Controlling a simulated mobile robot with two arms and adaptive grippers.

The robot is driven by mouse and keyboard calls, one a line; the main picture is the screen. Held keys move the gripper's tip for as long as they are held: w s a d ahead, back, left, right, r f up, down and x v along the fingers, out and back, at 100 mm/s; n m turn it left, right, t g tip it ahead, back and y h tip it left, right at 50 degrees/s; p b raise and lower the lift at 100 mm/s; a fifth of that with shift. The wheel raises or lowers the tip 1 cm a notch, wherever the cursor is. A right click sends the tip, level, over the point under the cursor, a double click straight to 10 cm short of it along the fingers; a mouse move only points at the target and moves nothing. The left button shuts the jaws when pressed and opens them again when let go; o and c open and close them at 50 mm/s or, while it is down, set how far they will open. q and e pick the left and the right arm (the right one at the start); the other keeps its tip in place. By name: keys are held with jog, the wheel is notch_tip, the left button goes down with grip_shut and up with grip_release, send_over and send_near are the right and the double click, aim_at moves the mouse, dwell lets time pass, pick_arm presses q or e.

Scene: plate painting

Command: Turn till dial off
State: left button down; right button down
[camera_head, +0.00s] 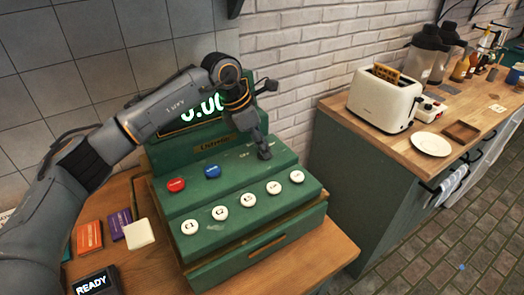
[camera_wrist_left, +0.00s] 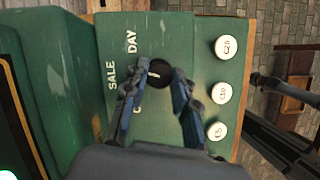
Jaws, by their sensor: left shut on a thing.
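The green till (camera_head: 230,240) stands on the wooden counter at the left, its display lit with green digits. Its small black round dial (camera_wrist_left: 158,71) has a pale pointer mark and sits on the sloped panel, with the words SALE and DAY next to it in the left wrist view. A third label is mostly hidden by a finger. My left gripper (camera_head: 264,148) points down at the panel's upper right; its fingers also show in the left wrist view (camera_wrist_left: 161,76), shut on the dial from both sides. The pointer's exact setting is unclear. My right gripper does not show in the head view.
Red (camera_head: 176,184) and blue (camera_head: 212,171) buttons and several white round keys (camera_head: 273,187) lie close to the dial. A card reader (camera_head: 98,283) and small packets sit left of the till. A toaster (camera_head: 384,100) and white plate (camera_head: 432,143) stand on the right counter.

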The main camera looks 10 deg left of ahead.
pick_arm(q)
jog(key=n+t+y+b, duration=0.1)
jog(key=n+b, duration=0.2)
jog(key=n+t+y+b, duration=0.1)
jog(key=n+b, duration=0.2)
jog(key=n, duration=0.1)
jog(key=shift+s+d+f, duration=0.1)
jog(key=shift+d+f, duration=0.05)
jog(key=shift+f, duration=0.05)
jog(key=n+y+b, duration=0.1)
jog(key=n+b, duration=0.2)
jog(key=shift+d, duration=0.1)
jog(key=shift+r+n+y+b, duration=0.2)
jog(key=shift+n+y+b, duration=0.35)
jog(key=shift+n, duration=0.65)
jog(key=c, duration=1.1)
grip_release()
jog(key=shift+o, duration=0.2)
jog(key=v, duration=1.2)
jog(key=shift+s, duration=0.2)
jog(key=shift+f, duration=0.1)
